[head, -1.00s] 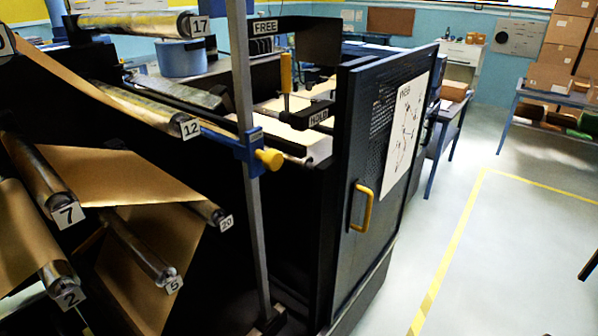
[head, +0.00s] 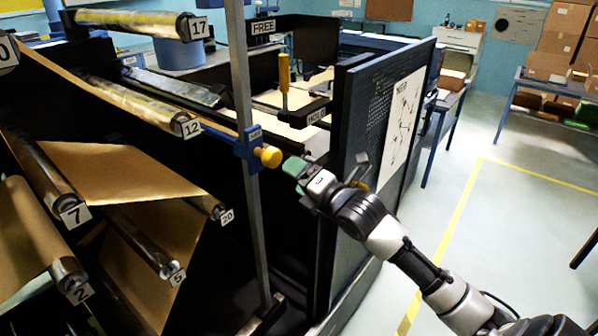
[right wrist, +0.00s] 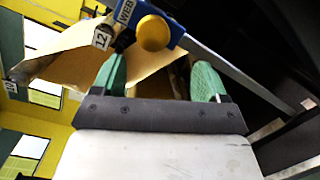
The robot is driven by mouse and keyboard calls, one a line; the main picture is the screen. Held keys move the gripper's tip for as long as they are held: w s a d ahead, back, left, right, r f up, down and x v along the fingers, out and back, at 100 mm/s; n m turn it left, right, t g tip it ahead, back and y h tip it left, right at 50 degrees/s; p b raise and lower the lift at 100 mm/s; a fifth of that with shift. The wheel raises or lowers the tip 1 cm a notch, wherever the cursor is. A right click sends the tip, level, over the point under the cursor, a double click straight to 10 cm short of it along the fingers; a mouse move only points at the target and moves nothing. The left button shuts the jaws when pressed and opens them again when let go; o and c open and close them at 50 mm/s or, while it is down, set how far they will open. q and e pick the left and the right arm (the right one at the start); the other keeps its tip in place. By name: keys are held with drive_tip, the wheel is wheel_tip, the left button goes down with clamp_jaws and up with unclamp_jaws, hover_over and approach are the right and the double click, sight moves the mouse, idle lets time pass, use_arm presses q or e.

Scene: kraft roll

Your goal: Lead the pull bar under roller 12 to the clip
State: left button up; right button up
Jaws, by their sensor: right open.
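Roller 12 (head: 140,102) is a shiny roller at upper left, with kraft paper beside it. A blue bar piece with a yellow ball knob (head: 267,156) sits at a grey upright post, right of roller 12's tag; I take it for the pull bar. In the right wrist view the blue piece (right wrist: 165,22) carries a WEB tag. My right gripper (head: 293,168) is open and empty, just right of the knob and apart from it. Its green fingers (right wrist: 160,78) point toward the knob in the wrist view. I cannot make out the clip for certain. My left gripper is not in view.
The grey post (head: 250,200) stands between the rollers and a dark mesh door (head: 375,130). A yellow-handled lever (head: 284,82) stands by the HOLD and FREE tags. Rollers 7 (head: 45,175), 2, 5 and 20 lie lower left. Clear floor (head: 470,230) lies right.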

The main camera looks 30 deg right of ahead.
sight(275, 161)
drive_tip(key=w, duration=0.3)
drive_tip(key=w+a+b, duration=0.1)
drive_tip(key=w, duration=0.3)
drive_tip(key=w+a, duration=0.1)
drive_tip(key=w, duration=0.2)
drive_tip(key=shift+w+a+r+b, duration=0.15)
drive_tip(key=shift+w+r+b, duration=0.05)
drive_tip(key=shift+r+b, duration=0.2)
drive_tip(key=c, duration=1.2)
drive_tip(key=shift+r+p, duration=1.05)
drive_tip(key=shift+r, duration=0.35)
